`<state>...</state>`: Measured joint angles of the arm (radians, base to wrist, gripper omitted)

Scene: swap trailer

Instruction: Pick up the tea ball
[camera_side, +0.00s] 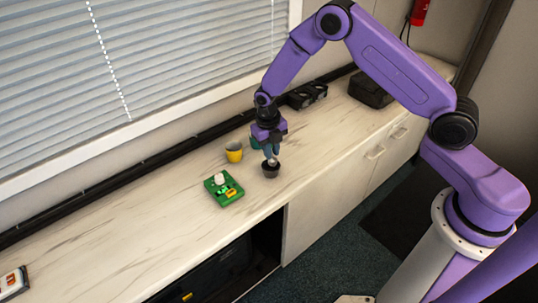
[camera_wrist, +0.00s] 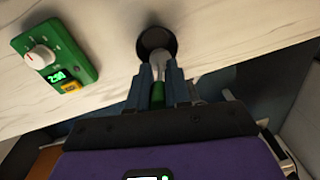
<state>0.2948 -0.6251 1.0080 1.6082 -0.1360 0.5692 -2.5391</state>
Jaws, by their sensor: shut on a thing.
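The tea ball (camera_wrist: 158,62) shows as a pale silvery piece held between my fingers, with a green part lower down between them. In the side view its pale end (camera_side: 272,160) sits at the mouth of a small dark cup (camera_side: 270,171). The cup also shows in the wrist view (camera_wrist: 152,35), just beyond the fingertips. My gripper (camera_side: 271,150) points down over the cup and is shut on the tea ball. In the wrist view my fingers (camera_wrist: 158,78) hide part of it. I cannot tell how far its lower end is inside the cup.
A green timer (camera_side: 231,195) with a white knob and lit display lies left of the cup. A yellow cup (camera_side: 234,152) stands behind it. Black items sit farther along the pale counter (camera_side: 150,235). The counter's front edge is close to the dark cup.

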